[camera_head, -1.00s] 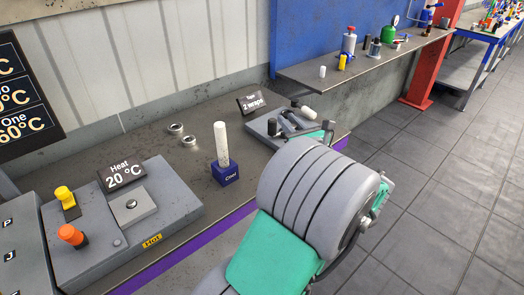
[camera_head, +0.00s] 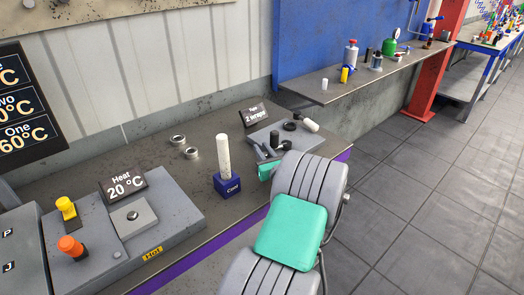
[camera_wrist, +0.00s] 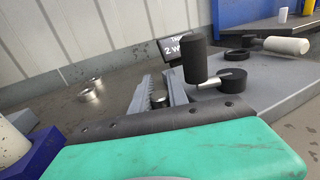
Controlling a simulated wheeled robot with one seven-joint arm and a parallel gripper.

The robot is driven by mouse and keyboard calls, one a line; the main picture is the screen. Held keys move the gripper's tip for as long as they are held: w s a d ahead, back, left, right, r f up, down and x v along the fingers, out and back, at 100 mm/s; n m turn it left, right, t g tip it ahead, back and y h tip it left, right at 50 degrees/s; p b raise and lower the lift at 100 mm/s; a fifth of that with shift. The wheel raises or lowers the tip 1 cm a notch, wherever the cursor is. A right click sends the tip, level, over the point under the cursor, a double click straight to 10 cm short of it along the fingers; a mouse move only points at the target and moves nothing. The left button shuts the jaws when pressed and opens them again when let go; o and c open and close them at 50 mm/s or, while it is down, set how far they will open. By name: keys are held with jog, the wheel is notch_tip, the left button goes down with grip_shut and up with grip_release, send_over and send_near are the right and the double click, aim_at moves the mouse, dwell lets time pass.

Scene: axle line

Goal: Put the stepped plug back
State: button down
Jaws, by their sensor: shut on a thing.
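My gripper (camera_wrist: 158,92) reaches forward over the bench at the left side of the grey "Tape 2 wraps" fixture (camera_head: 300,139). Its two grey fingers are shut on a small round metal piece with a dark top (camera_wrist: 159,101), which I take for the stepped plug. Only its end shows between the fingers, so its steps are hidden. In the head view my arm and the fixture's posts hide the held piece. A black upright cylinder (camera_wrist: 195,60) stands just right of the fingers in the wrist view; I cannot tell whether they touch.
A blue "Cool" block (camera_head: 227,185) with a white rod stands left of my gripper. Two metal rings (camera_head: 192,153) lie behind it. The fixture carries a black ring (camera_head: 289,126) and a white roller (camera_head: 308,124). The heater (camera_head: 150,225) is at left. Bare bench lies between.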

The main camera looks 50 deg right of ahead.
jog(key=c, duration=1.3)
grip_release()
jog(key=shift+f, duration=0.1)
jog(key=shift+r, duration=0.2)
jog(key=b+v, duration=0.1)
jog(key=v, duration=1)
jog(key=shift+s+a+f, duration=0.1)
jog(key=shift+s+a, duration=0.05)
jog(key=shift+s, duration=0.15)
jog(key=shift+s+a, duration=0.2)
